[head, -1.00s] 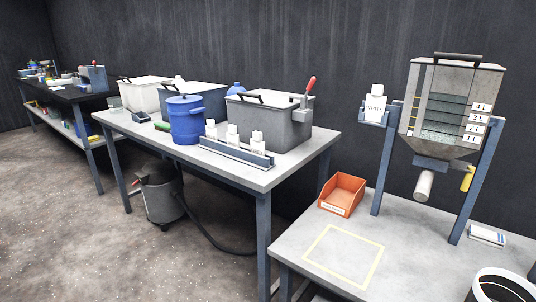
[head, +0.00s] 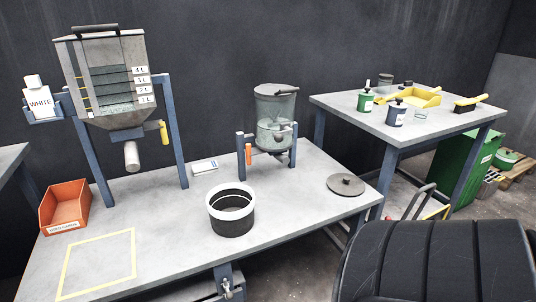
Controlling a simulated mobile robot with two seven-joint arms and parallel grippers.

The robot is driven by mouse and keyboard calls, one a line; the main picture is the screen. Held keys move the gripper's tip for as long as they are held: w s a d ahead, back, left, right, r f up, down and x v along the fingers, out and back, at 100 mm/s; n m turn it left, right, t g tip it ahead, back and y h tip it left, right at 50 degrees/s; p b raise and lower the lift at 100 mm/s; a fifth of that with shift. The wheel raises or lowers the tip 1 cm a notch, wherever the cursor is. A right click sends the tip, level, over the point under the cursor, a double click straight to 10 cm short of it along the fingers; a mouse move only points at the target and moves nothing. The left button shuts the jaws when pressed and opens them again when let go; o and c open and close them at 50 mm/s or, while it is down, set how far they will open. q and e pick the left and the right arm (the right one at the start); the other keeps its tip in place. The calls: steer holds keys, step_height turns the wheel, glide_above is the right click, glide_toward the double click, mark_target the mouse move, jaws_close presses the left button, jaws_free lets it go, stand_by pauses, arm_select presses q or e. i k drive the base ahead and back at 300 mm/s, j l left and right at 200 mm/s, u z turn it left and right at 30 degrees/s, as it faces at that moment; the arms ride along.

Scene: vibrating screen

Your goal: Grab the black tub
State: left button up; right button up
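The black tub (head: 231,222) stands upright on the grey table in the middle of the head view. It is a short, round, open-topped black container with a pale band around its upper part. Its mouth faces up, and nothing touches it. Neither my left nor my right gripper is in view.
On the same grey table (head: 175,235) are an orange bin (head: 66,204), a hopper on a blue stand (head: 108,90), a clear vessel (head: 274,118) and a round grey lid (head: 346,185). A large black ribbed shape fills the lower right corner.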

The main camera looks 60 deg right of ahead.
mark_target(230, 206)
steer(key=z, duration=1.5)
steer(key=k+l, duration=0.05)
steer(key=k, duration=0.05)
